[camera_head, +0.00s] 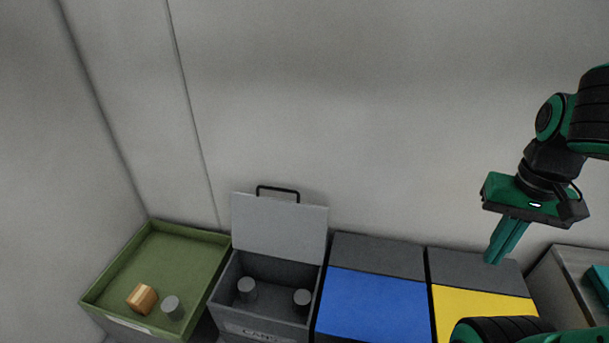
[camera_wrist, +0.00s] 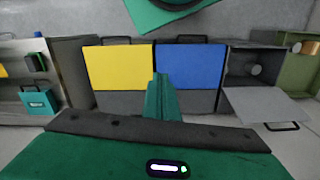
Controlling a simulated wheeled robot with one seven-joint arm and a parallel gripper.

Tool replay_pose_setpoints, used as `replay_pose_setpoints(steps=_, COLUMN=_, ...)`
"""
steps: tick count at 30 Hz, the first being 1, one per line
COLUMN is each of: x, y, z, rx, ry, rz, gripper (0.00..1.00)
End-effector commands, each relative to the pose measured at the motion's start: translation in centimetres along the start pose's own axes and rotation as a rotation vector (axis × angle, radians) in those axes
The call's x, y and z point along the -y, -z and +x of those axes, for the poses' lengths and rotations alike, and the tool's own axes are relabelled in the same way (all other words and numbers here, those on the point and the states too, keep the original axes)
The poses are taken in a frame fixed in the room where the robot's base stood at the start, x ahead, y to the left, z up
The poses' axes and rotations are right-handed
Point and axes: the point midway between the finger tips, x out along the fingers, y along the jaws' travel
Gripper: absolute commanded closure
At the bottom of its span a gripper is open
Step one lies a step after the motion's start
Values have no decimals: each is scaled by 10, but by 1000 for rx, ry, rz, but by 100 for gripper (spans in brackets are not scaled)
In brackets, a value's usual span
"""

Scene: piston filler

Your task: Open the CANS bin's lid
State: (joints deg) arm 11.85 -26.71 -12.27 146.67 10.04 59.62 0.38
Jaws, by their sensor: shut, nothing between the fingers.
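The CANS bin (camera_head: 266,330) is grey, with its label on the front, and stands between the green tray and the blue-lidded bin. Its grey lid (camera_head: 279,226) is swung up and leans back toward the wall, with a black handle (camera_head: 278,188) along its top edge. Two grey cans (camera_head: 246,288) stand inside. In the wrist view the raised lid (camera_wrist: 266,105) and the open bin show at the right. My gripper (camera_head: 494,260) is shut and empty, in the air above the yellow-lidded bin, well to the right of the CANS bin.
A green tray (camera_head: 212,275) at the left holds a tan-and-white block (camera_head: 142,298) and a grey can (camera_head: 172,307). The blue lid (camera_head: 372,305) and yellow lid (camera_head: 484,303) are closed. A grey container with teal items (camera_head: 600,280) stands at the right. A wall rises behind.

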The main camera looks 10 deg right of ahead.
Motion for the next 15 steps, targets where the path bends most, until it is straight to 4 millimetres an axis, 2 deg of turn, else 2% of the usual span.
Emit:
replay_pose_setpoints(steps=10, x=0, y=0, z=0, rx=0, ry=0, rz=-1, gripper=100)
replay_pose_setpoints(steps=12, x=-4, y=-7, z=-6, rx=-14, ry=5, rz=-3, gripper=100)
replay_pose_setpoints(steps=15, x=2, y=9, z=-12, rx=-22, ry=-3, rz=-6, gripper=100)
